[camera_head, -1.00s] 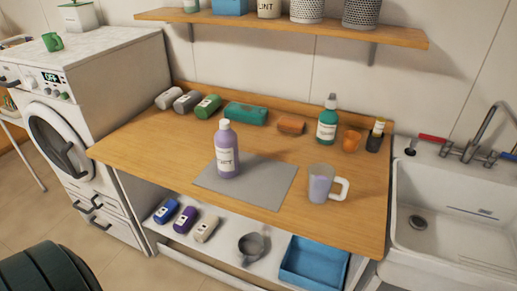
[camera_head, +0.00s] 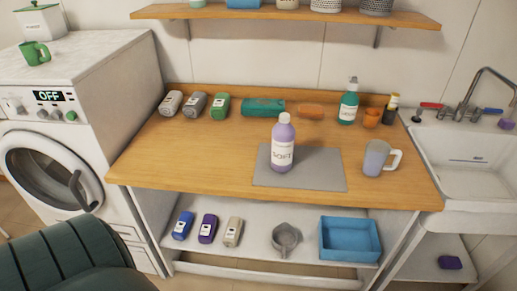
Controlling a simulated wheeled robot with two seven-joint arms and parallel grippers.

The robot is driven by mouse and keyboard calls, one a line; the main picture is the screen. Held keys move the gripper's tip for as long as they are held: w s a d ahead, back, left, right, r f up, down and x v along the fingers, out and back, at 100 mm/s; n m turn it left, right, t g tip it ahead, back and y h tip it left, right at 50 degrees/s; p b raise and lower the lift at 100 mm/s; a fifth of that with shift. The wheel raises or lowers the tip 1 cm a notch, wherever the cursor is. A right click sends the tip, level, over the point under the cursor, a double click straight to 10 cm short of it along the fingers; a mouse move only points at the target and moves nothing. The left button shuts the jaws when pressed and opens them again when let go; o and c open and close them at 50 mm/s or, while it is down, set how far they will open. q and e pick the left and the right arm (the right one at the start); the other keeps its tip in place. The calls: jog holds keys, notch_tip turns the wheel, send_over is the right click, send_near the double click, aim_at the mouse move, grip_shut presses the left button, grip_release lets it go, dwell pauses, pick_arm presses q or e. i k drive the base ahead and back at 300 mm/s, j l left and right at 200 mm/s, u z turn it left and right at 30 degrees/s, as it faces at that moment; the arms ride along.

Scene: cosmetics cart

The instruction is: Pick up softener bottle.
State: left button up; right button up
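The softener bottle (camera_head: 283,148) is lilac with a white cap and a white label that seems to read "SOFT". It stands upright on a grey mat (camera_head: 325,172) on the wooden counter. Nothing is touching it. Neither of my grippers shows in the head view.
A measuring cup with lilac liquid (camera_head: 376,160) stands right of the mat. A green pump bottle (camera_head: 348,104) and an orange cup (camera_head: 372,118) stand behind. Several small bottles and a teal pack (camera_head: 263,106) line the back left. A shelf (camera_head: 290,13) hangs above; a sink (camera_head: 470,165) is at right.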

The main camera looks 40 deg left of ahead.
aim_at(283, 140)
jog(key=k+j, duration=0.3)
jog(key=j, duration=0.15)
jog(key=k+j, duration=0.35)
jog(key=j, duration=0.1)
